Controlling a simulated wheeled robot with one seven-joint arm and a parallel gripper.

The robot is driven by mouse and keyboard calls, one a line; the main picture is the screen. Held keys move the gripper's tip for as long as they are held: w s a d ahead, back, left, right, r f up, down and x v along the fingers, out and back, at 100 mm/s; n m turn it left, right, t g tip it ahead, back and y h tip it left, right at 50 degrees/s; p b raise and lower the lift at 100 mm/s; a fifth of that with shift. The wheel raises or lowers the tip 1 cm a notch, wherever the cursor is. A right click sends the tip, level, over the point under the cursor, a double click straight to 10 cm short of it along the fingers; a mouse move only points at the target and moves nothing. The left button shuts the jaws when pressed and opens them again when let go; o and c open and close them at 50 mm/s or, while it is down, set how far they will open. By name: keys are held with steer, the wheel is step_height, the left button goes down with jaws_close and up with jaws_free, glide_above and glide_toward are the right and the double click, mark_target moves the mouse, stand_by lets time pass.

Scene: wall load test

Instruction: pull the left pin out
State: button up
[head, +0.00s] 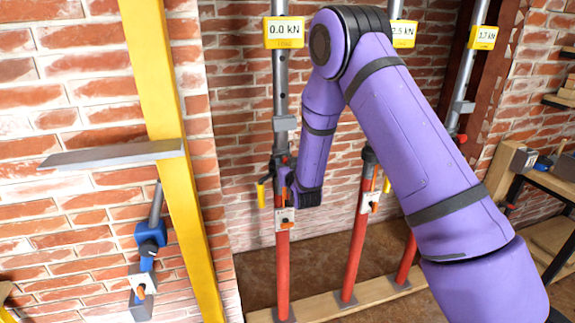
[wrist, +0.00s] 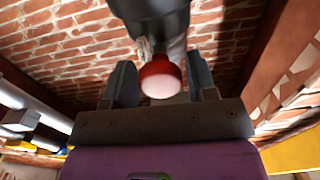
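The left prop has a grey upper tube (head: 280,75), a red lower tube (head: 283,265) and a yellow tag (head: 284,32) reading 0.0 kN. My gripper (head: 280,164) is at this prop, around the height where the two tubes meet. In the wrist view, a pin with a round red knob (wrist: 160,79) sits between the two fingers of my gripper (wrist: 160,66). Gaps show on both sides of the knob, so the gripper is open around it and not closed on it. A dark cylinder (wrist: 152,12) is just beyond the knob. In the head view my gripper and arm largely hide the pin.
Two more props, a middle one (head: 357,240) and a right one (head: 407,262), stand on a timber sill (head: 385,297). A yellow post (head: 172,130) with a grey plate (head: 115,155) and a blue fitting (head: 150,235) are left. A bench (head: 540,178) stands at right.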

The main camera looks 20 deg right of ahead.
jaws_close()
steer(key=shift+s+f, duration=0.1)
steer(key=shift+s, duration=2.8)
steer(key=shift+o, duration=2)
jaws_free()
steer(key=shift+s, duration=0.1)
steer(key=s, duration=1)
steer(key=shift+s, duration=0.4)
